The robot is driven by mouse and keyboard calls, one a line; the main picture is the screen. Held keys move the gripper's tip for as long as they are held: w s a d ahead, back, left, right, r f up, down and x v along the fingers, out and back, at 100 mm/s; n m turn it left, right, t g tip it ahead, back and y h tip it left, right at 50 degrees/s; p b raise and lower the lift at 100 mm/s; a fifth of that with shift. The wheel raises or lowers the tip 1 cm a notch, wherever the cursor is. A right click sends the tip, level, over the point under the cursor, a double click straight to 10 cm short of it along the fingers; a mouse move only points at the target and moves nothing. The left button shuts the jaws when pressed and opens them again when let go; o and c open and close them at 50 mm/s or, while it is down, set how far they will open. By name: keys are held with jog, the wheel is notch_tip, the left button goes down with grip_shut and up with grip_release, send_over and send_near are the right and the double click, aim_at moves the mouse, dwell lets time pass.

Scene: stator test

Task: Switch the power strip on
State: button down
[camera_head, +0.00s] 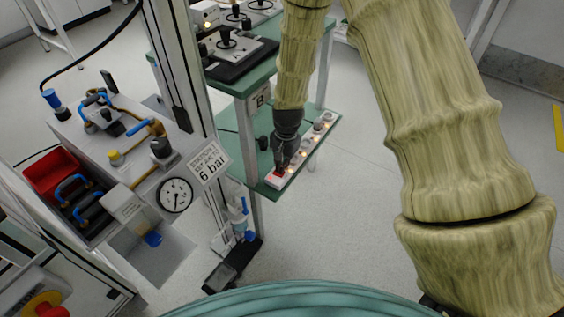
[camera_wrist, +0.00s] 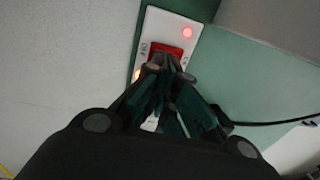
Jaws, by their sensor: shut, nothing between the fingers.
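The power strip (camera_head: 318,138) is a long white bar with several sockets, lying on the lower green shelf of the bench. Its near end shows in the wrist view, with a red rocker switch (camera_wrist: 172,52) and a lit red lamp (camera_wrist: 187,33). My gripper (camera_head: 281,168) points down over this near end, beside the red switch. In the wrist view my gripper (camera_wrist: 165,68) is shut and empty, its fingertips at the lower edge of the switch. The fingers hide part of the strip. I cannot tell whether they touch the switch.
The green shelf (camera_head: 262,188) carries the strip, and a bench leg (camera_head: 251,205) stands left of it. A dark cable (camera_wrist: 265,123) runs off to the right. A pressure panel with a gauge (camera_head: 175,195) and a red bin (camera_head: 52,172) stand at left. Open floor lies to the right.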

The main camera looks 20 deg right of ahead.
aim_at(285, 172)
notch_tip(285, 172, up, 12)
jog(key=shift+s+d, duration=0.3)
dwell(0.6)
jog(key=shift+f, duration=0.1)
dwell(0.3)
jog(key=s+d+f+n, duration=0.1)
jog(key=s+f+n, duration=0.1)
jog(key=s+f, duration=0.8)
jog(key=s+f+n, duration=0.4)
jog(key=s+f, duration=0.5)
jog(key=s, duration=0.4)
jog(key=s+f+n, duration=0.4)
jog(key=s+f, duration=0.5)
jog(key=s, duration=0.3)
notch_tip(285, 172, up, 24)
jog(key=p, duration=2.4)
jog(key=shift+s+r+g+p, duration=0.2)
jog(key=shift+s+g+p, duration=0.1)
jog(key=shift+a, duration=0.1)
